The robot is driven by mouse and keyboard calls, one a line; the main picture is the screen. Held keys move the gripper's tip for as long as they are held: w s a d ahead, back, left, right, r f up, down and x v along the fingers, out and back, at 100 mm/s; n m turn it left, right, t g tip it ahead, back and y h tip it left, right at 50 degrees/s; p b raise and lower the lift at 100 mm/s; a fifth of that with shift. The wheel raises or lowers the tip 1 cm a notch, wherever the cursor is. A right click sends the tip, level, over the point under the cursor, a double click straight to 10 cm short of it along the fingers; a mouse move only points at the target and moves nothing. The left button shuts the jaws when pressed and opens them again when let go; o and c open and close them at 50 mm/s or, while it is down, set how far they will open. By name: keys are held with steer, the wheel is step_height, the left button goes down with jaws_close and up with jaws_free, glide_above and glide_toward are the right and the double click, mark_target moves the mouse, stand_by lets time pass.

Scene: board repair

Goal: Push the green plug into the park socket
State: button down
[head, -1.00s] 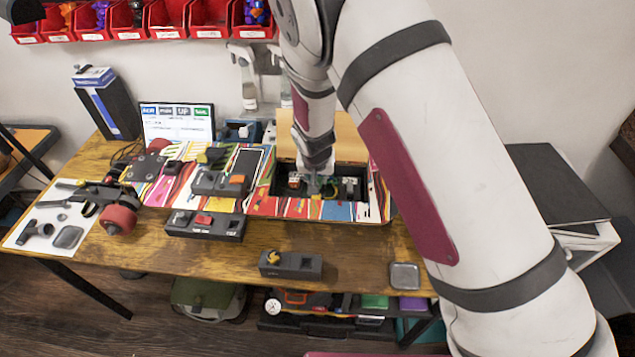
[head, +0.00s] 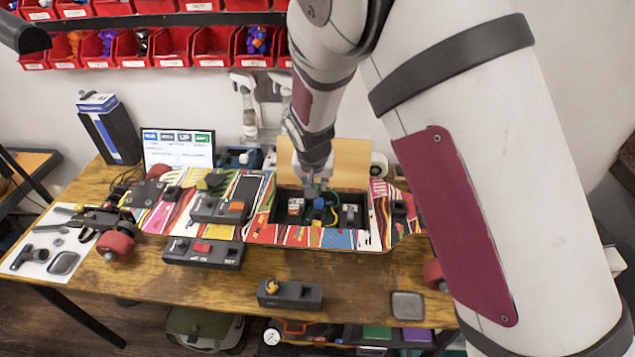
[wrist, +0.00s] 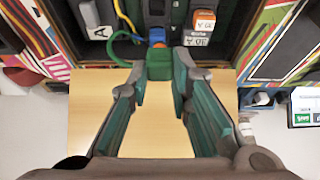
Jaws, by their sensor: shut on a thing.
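The green plug (wrist: 160,65) sits between the fingertips of my gripper (wrist: 160,88) in the wrist view. My gripper is shut on it. A blue part (wrist: 157,38) shows just beyond the plug; I cannot tell whether they are joined. In the head view my gripper (head: 316,188) is over the open bay (head: 276,210) of the painted board (head: 300,236), and the plug is too small there to make out clearly. I cannot identify the park socket; no label for it is readable.
Yellow and green cables (wrist: 122,38) loop beside the plug. Labelled blocks (wrist: 203,22) stand in the bay. A wooden lid (head: 350,172) stands behind it.

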steer(key=s+a+p, duration=0.2)
steer(key=s+a, duration=0.1)
steer(key=a, duration=0.3)
steer(key=shift+s+a+p, duration=0.2)
steer(key=shift+s+p, duration=0.05)
steer(key=shift+p, duration=0.05)
stand_by(0.5)
steer(key=shift+f+b, duration=0.6)
steer(key=shift+f, duration=2.65)
steer(key=shift+f, duration=1.75)
stand_by(1.6)
